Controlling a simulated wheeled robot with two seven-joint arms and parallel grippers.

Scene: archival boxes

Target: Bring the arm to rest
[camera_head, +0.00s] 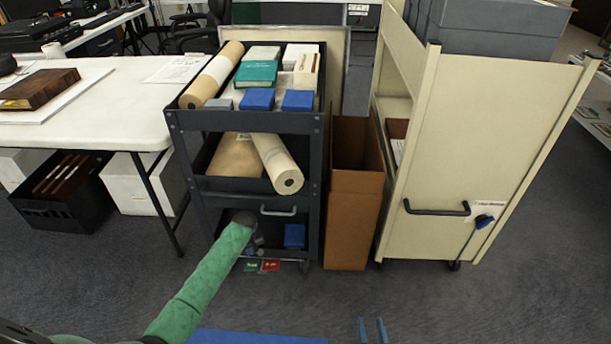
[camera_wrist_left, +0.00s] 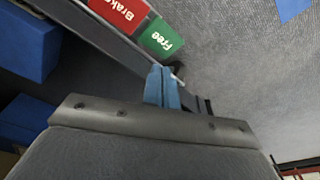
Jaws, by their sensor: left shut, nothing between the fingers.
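My left arm, in a green sleeve (camera_head: 205,280), reaches from the bottom left to the bottom shelf of the dark cart (camera_head: 250,122). The left gripper's blue fingers (camera_wrist_left: 162,87) are shut and empty in the left wrist view. They are close to the cart's green "Free" label (camera_wrist_left: 161,38) and red "Brake" label (camera_wrist_left: 118,12); I cannot tell whether they touch the cart. In the head view the wrist largely hides these fingers. My right gripper (camera_head: 372,331) shows only its two blue fingertips at the bottom edge, apart and with nothing between them.
A white table (camera_head: 100,110) is at left. Blue boxes (camera_head: 294,236) sit on the bottom shelf. Carpet (camera_head: 500,300) is clear at front right.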

